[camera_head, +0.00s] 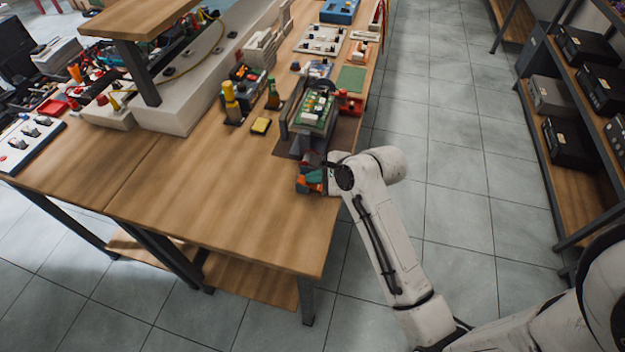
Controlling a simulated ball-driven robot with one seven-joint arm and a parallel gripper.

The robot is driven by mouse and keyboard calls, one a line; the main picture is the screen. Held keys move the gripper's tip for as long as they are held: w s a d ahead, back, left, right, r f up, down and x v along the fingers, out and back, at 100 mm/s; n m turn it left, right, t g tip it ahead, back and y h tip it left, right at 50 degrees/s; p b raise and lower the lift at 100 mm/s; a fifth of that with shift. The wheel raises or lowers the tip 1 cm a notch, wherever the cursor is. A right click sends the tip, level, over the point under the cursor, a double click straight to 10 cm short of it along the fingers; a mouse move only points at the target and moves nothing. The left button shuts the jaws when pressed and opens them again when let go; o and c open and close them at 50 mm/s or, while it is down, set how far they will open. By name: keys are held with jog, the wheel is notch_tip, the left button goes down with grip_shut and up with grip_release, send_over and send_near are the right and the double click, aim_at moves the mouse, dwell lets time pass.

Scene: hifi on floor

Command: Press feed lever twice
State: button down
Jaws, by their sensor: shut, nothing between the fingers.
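My arm reaches from the lower right to the right edge of the wooden workbench (185,195). My gripper (309,181) is shut and low over the bench edge, partly hidden by its own wrist. Orange and teal colours show at its end; I cannot tell whether they belong to it or to something beside it. Just behind it stands a small device with a green circuit board (314,110) on top, on a dark mat (286,148). No feed lever can be made out; it may be hidden behind my wrist or too small to see. I cannot tell whether my gripper touches the device.
A yellow block (261,126) and a yellow bottle (231,100) stand left of the device. A raised shelf (140,18) stands over the bench's far left. The bench's front part is clear. A rack with dark boxes (585,45) stands right, across open tiled floor.

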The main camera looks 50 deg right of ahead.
aim_at(315, 186)
dwell(0.4)
jog(key=shift+r+p, duration=1.05)
jog(key=shift+p, duration=0.45)
notch_tip(315, 186, up, 5)
jog(key=p, duration=0.5)
dwell(2.0)
